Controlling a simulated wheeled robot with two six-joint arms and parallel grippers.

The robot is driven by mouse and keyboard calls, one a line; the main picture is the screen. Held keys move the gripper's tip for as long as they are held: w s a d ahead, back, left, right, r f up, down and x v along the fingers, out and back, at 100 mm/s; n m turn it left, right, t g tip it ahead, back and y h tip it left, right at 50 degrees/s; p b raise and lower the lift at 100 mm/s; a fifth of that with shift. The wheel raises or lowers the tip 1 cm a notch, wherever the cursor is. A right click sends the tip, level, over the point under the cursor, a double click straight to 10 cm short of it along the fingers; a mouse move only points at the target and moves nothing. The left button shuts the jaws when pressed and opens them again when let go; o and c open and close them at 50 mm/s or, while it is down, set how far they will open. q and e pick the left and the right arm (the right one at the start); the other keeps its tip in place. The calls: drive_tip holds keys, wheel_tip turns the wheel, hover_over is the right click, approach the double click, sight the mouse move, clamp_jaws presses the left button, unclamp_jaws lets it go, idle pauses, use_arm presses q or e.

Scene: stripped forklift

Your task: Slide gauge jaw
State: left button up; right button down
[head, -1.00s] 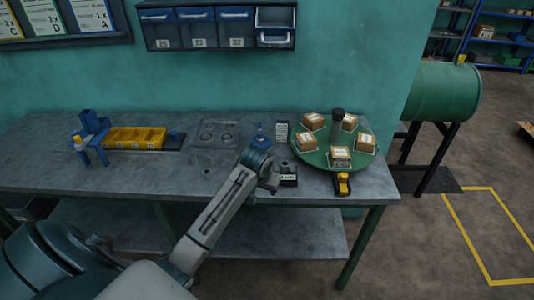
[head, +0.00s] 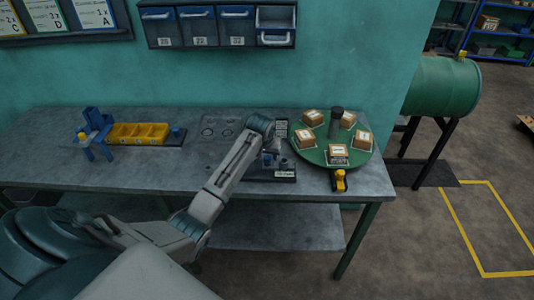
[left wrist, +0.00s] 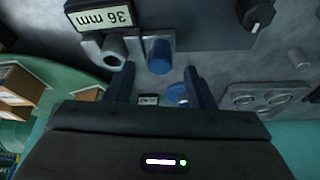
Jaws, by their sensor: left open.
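The gauge shows in the left wrist view with a display (left wrist: 103,17) reading 36 mm. Near the display are a grey round post (left wrist: 113,48) and a blue cylinder (left wrist: 158,52); I cannot tell which one is the sliding jaw. In the head view the gauge's front display (head: 285,174) shows on the bench beside my left gripper (head: 270,158), which hides much of it. In the left wrist view my left gripper (left wrist: 160,88) is open, its two fingers apart near the blue cylinder. Another blue part (left wrist: 178,95) shows between the fingers. My right gripper is out of view.
A green turntable (head: 328,158) with several small boxes stands close on the right, a yellow-and-black part (head: 340,181) at its front. A yellow bin tray (head: 138,133) and a blue stand (head: 95,135) are at the left. A black knob (left wrist: 258,15) is near the gauge.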

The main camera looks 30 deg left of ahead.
sight(271, 162)
use_arm(q)
drive_tip(key=shift+x, duration=1.2)
